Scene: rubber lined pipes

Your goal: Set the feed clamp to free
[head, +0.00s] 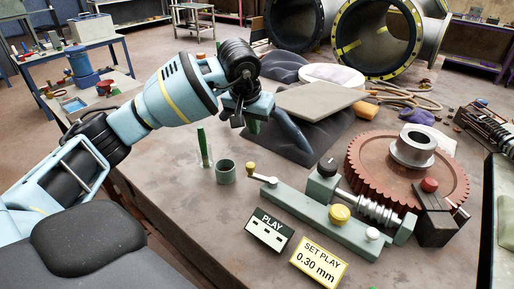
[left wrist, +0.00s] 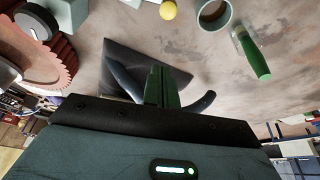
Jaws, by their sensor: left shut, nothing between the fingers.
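My right gripper is not in view.
A green cup (head: 225,172) and a green marker (head: 204,147) stand near the lever. Signs reading PLAY (head: 268,231) and SET PLAY 0.30 mm (head: 319,263) are in front. A grey slab (head: 318,100) and dark cloth (head: 330,133) lie behind. The table's front left is clear.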

